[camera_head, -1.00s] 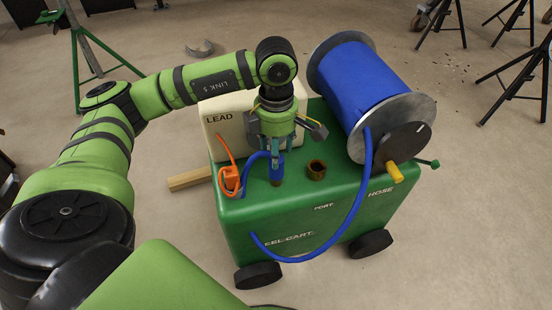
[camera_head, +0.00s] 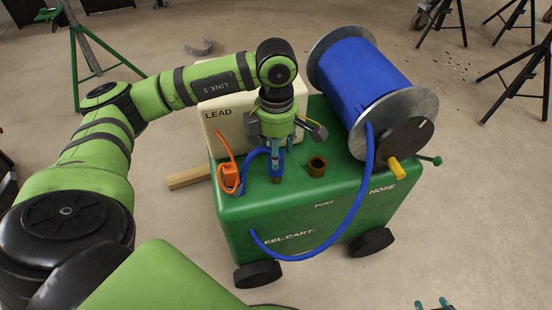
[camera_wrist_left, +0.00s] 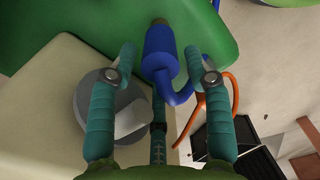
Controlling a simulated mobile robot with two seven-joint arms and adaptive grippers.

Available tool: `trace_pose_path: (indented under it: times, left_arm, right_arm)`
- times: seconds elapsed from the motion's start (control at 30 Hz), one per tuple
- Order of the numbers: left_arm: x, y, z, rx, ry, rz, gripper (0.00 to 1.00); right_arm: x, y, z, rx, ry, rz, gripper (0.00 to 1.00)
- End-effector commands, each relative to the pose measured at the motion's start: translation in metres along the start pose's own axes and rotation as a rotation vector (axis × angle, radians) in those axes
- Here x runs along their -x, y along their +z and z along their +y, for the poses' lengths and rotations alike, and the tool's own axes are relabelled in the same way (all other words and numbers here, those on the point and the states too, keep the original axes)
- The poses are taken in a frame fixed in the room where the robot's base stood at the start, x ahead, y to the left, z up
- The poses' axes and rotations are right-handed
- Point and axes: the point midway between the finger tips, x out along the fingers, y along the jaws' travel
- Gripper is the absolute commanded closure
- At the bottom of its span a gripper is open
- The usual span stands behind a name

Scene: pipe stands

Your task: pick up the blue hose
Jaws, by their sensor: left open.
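The blue hose (camera_head: 328,238) runs from the reel, loops down the front of the green cart, and ends in a blue fitting with a brass tip beside the orange lead. That fitting (camera_wrist_left: 160,60) shows clearly in the left wrist view, between the fingers. My left gripper (camera_head: 276,158) is over the cart top, pointing down, with its fingers either side of the fitting. In the wrist view my left gripper (camera_wrist_left: 161,58) is open, with gaps beside the fitting. My right gripper (camera_head: 433,304) shows only teal fingertips at the bottom edge; the rest is out of frame.
The green cart (camera_head: 340,215) carries the blue reel (camera_head: 362,78), a brass port (camera_head: 317,167) right of the fitting, and a cream LEAD box (camera_head: 225,135). An orange plug (camera_head: 229,172) is close left of the fitting. A wooden bar (camera_head: 188,178) lies left of the cart.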

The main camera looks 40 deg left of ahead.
Motion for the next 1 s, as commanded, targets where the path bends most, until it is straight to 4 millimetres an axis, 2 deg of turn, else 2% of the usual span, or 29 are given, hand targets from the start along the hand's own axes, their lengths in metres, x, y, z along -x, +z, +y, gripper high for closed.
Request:
trace_pose_path:
  times: [0.13, 0.17, 0.2, 0.27, 0.57, 1.0]
  left_arm:
    - [0.0, 0.0, 0.0, 0.0, 0.0, 0.0, 0.5]
    - [0.0, 0.0, 0.0, 0.0, 0.0, 0.0, 0.62]
    - [0.0, 0.0, 0.0, 0.0, 0.0, 0.0, 0.78]
    - [0.0, 0.0, 0.0, -0.001, 0.0, -0.001, 1.0]
    - [0.003, 0.001, 0.0, 0.0, 0.002, -0.002, 1.0]
    - [0.022, 0.0, 0.003, 0.005, 0.012, -0.005, 1.0]
  right_arm:
    - [0.0, 0.0, 0.0, 0.0, 0.0, -0.001, 0.6]
    - [0.0, 0.0, 0.0, 0.0, 0.0, -0.001, 0.6]
    - [0.0, 0.0, 0.0, 0.0, 0.0, -0.001, 0.6]
    - [0.0, 0.0, 0.0, 0.0, 0.0, -0.001, 0.6]
    - [0.001, -0.001, 0.0, 0.0, 0.0, -0.001, 0.6]
    - [0.01, -0.009, 0.001, 0.0, 0.0, -0.001, 0.6]
